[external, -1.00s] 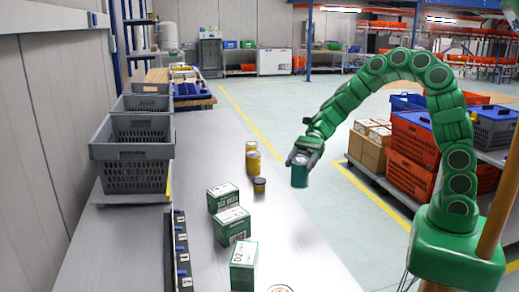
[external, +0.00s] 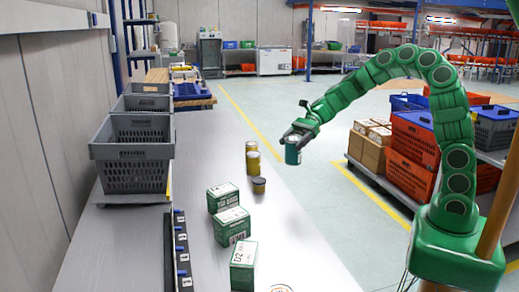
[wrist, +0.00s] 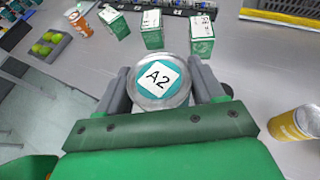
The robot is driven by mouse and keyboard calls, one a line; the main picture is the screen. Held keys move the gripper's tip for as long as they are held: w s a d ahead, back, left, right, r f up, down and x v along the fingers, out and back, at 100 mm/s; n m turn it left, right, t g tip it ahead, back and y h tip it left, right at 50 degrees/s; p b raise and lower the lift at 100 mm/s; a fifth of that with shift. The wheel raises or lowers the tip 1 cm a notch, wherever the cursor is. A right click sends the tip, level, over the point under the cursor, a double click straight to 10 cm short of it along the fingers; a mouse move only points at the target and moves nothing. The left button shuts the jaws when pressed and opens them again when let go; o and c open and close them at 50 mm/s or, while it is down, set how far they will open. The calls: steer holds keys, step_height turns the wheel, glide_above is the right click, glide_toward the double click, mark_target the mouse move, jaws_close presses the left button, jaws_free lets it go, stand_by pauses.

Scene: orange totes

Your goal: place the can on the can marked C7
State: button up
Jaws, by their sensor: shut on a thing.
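My gripper (external: 294,137) is shut on a teal can (external: 293,152) and holds it upright in the air, right of the table's edge in the external view. In the wrist view the held can's lid (wrist: 161,81) bears the label A2, between the two fingers. Two yellow cans, a nearer one (external: 253,164) and one behind it (external: 251,147), stand on the table left of my gripper. A short dark can (external: 259,186) stands in front of them. A yellow can (wrist: 294,122) shows at the right in the wrist view. No C7 mark is readable on any can.
Green-and-white boxes (external: 232,226) stand on the grey table (external: 200,150). Grey crates (external: 132,160) line its left side. An orange can (wrist: 80,22) shows in the wrist view. Orange totes (external: 412,138) and cartons stand right of the aisle.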

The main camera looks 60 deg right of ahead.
steer(key=w+d+r+m+t+h, duration=0.2)
steer(key=w+d+r+m+t, duration=0.15)
steer(key=w+d, duration=0.55)
steer(key=w+d+r+m+t+h, duration=0.1)
steer(key=w+d+r+m+t, duration=0.15)
steer(key=w+d+r, duration=0.55)
steer(key=w+d+f, duration=0.3)
steer(key=w+f, duration=0.9)
steer(key=shift+w+d+f, duration=0.3)
steer(key=shift+d+f, duration=0.05)
steer(key=shift+f, duration=0.05)
steer(key=shift+w+f, duration=0.2)
steer(key=shift+f, duration=1.55)
